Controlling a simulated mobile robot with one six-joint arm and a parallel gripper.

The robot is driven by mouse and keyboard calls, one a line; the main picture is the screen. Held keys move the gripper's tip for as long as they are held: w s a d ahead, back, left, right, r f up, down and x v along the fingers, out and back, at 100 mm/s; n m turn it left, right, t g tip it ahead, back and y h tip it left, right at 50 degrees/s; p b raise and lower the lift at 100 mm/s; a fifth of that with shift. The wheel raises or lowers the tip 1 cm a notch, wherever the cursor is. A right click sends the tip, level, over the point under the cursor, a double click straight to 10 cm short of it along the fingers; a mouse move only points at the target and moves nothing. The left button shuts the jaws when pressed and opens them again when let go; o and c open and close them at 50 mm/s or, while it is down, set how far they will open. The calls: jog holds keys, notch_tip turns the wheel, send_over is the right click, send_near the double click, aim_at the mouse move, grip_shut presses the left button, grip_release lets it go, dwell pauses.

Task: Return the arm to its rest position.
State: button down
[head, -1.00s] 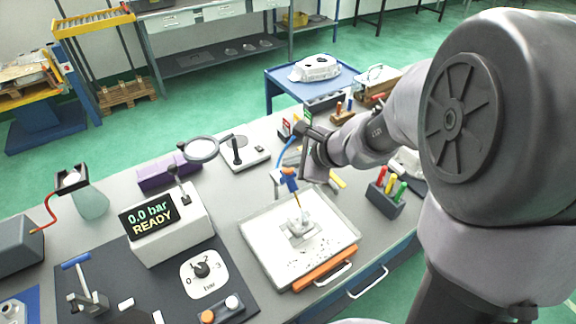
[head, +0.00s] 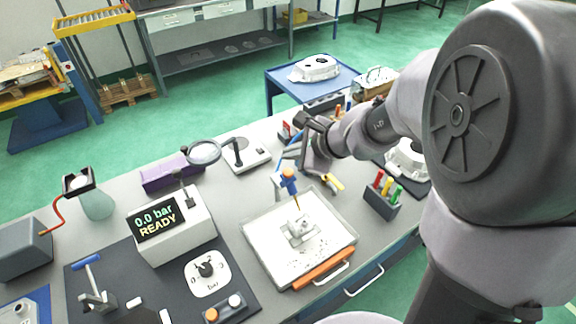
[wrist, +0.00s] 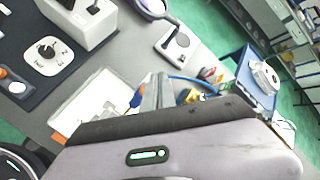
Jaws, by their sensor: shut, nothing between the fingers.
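My arm reaches in from the right in the head view, and my gripper (head: 279,176) hangs over the bench behind the white tray (head: 258,250). In the wrist view the gripper (wrist: 158,80) shows as grey fingers close together, with nothing visible between them. A small metal casting (head: 300,232) lies in the tray. A blue-and-orange handled tool (head: 289,180) stands over the casting. The fingertips are partly hard to make out beside that tool in the head view.
The bench carries a pressure unit (head: 167,226) reading "0.0 bar READY", a magnifier (head: 204,153), a purple case (head: 165,177) and a pen holder (head: 380,203). A blue trolley (head: 345,77) with a casting stands behind. An orange-handled tool (head: 322,269) lies at the tray's front.

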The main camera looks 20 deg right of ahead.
notch_tip(320, 180, up, 3)
jog(key=shift+f+p, duration=0.2)
jog(key=shift+p, duration=0.6)
jog(key=shift+f, duration=0.1)
jog(key=s+a+r+n+g+b, duration=0.1)
jog(key=s+a+r+n+b, duration=0.1)
jog(key=s+a+n+b, duration=0.35)
jog(key=s+d+f+n+g+h+b, duration=0.1)
jog(key=s+f+n+h+b, duration=0.1)
jog(key=s+n, duration=0.9)
jog(key=s, duration=0.8)
jog(key=shift+h, duration=0.3)
jog(key=shift+w, duration=0.1)
